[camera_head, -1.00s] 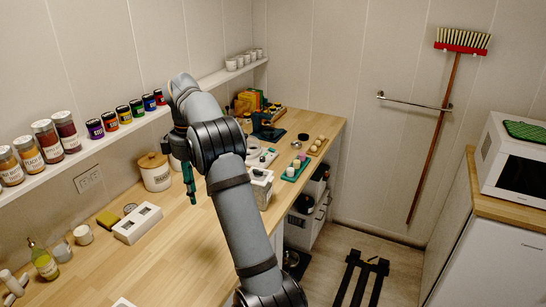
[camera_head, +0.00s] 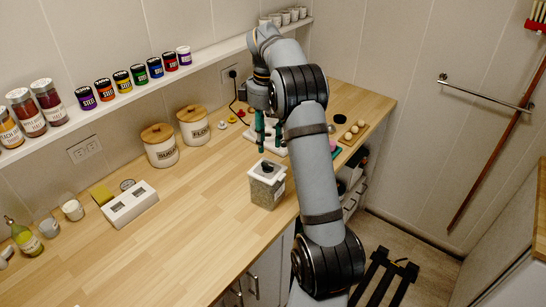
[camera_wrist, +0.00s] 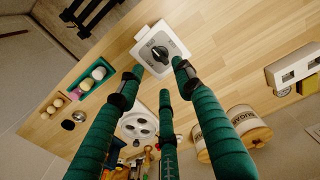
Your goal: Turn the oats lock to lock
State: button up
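A clear square canister with a white lid (camera_head: 267,185) stands upright on the wooden counter, with pale contents inside. I take it for the oats; its front label is too small to read. On the lid is a black knob (camera_head: 267,167), seen from above in the wrist view (camera_wrist: 160,53) with dark markings around it, too small to read. My gripper (camera_head: 271,150) has teal fingers pointing down, above and just behind the lid. In the wrist view my gripper (camera_wrist: 158,73) is open, its fingers spread, with nothing between them and apart from the knob.
Sugar (camera_head: 161,147) and flour (camera_head: 194,126) canisters stand behind, near the wall. A white box with two dark windows (camera_head: 130,204) is at left. A small tray with round pale items (camera_head: 352,132) is at right. The counter left of the canister is clear.

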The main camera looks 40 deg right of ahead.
aim_at(267, 167)
notch_tip(267, 167, down, 8)
jog(key=shift+d+f, duration=0.1)
jog(key=shift+f, duration=0.05)
jog(key=shift+c, duration=0.5)
jog(key=c, duration=0.8)
